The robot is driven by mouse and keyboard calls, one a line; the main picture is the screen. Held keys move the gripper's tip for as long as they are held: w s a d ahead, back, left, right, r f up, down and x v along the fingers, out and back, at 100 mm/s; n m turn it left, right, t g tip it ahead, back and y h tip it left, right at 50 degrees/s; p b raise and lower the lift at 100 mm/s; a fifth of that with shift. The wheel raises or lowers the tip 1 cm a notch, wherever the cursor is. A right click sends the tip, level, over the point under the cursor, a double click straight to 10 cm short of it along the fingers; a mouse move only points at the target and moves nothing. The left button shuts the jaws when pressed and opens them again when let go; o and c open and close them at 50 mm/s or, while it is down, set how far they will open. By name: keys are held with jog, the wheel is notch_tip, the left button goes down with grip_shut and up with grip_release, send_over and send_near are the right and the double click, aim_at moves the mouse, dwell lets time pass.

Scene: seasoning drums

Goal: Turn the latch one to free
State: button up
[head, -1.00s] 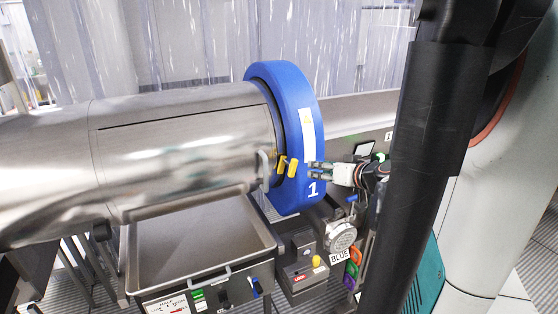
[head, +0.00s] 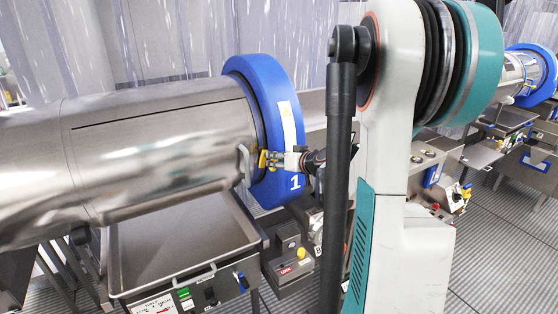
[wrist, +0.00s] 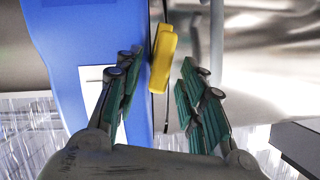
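The yellow latch (head: 263,159) sits at the edge of the blue ring (head: 265,88) marked 1, where the ring meets the steel drum (head: 160,140). In the wrist view the latch (wrist: 162,58) stands ahead of my gripper, between the lines of its two fingers, nearer the left one. My gripper (head: 275,160) is at the latch in the head view. In the wrist view my gripper (wrist: 160,95) is open, with green-padded fingers on either side and a clear gap between them. I cannot tell whether a fingertip touches the latch.
A grey drum handle (head: 244,163) is just left of the latch. A steel tray (head: 185,245) lies under the drum, with a control box (head: 290,262) beside it. Another blue-ringed drum (head: 535,75) stands at the far right. Striped floor shows at right.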

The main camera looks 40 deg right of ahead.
grip_shut()
jog(key=shift+a+f+n+h+b, duration=0.1)
jog(key=shift+a+n+h+b, duration=0.2)
jog(key=shift+n+h+b, duration=0.3)
jog(key=shift+n, duration=0.4)
grip_release()
